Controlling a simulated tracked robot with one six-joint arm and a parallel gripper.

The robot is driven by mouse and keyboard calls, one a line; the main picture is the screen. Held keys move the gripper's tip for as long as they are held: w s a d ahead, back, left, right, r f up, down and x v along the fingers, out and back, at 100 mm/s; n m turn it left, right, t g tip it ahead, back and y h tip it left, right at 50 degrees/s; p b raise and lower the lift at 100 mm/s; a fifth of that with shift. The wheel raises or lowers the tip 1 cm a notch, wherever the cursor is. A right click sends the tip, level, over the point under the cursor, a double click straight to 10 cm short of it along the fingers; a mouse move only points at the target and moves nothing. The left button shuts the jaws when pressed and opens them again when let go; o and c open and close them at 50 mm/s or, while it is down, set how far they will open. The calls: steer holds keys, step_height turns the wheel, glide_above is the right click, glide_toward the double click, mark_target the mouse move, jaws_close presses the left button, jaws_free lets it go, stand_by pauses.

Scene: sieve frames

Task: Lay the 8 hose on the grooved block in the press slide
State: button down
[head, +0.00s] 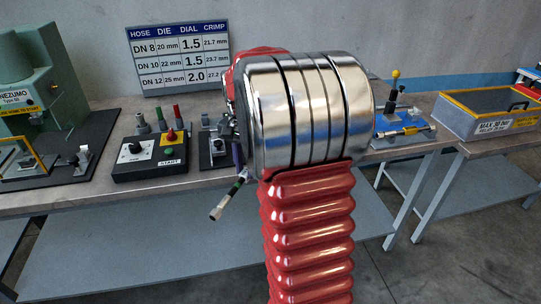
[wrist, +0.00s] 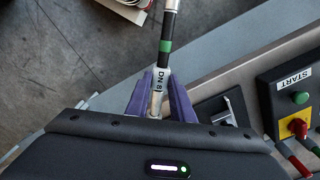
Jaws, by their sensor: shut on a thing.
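The 8 hose is a dark hose with a green band, a white "DN 8" label and metal ends. My purple-fingered gripper (wrist: 160,92) is shut on the hose (wrist: 166,45) near the label in the wrist view. In the head view the hose (head: 228,195) slants down in front of the bench edge; its upper part and most of my gripper (head: 238,155) are hidden by my arm. The green press (head: 50,80) stands at the far left, clear of the hose. A small metal block (head: 82,157) sits on the black base before it; I cannot make out its groove.
A START control box (head: 150,155) with upright coloured pegs stands between press and gripper. A black plate with a small metal fixture (head: 213,148) is close beside my gripper. A blue fixture (head: 403,125) and a yellow-edged tray (head: 490,112) are right. A size chart (head: 180,58) stands behind.

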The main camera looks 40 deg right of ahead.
steer(key=w+a+f+n, duration=0.3)
steer(key=a+n, duration=0.1)
steer(key=a, duration=0.4)
steer(key=w+a+f+n, duration=0.3)
steer(key=a+n, duration=0.2)
steer(key=a, duration=0.3)
steer(key=w+a+f+n, duration=0.3)
steer(key=a+n, duration=0.1)
steer(key=a, duration=0.4)
steer(key=shift+w+a+f+n, duration=0.15)
steer(key=shift+w+a+n, duration=0.25)
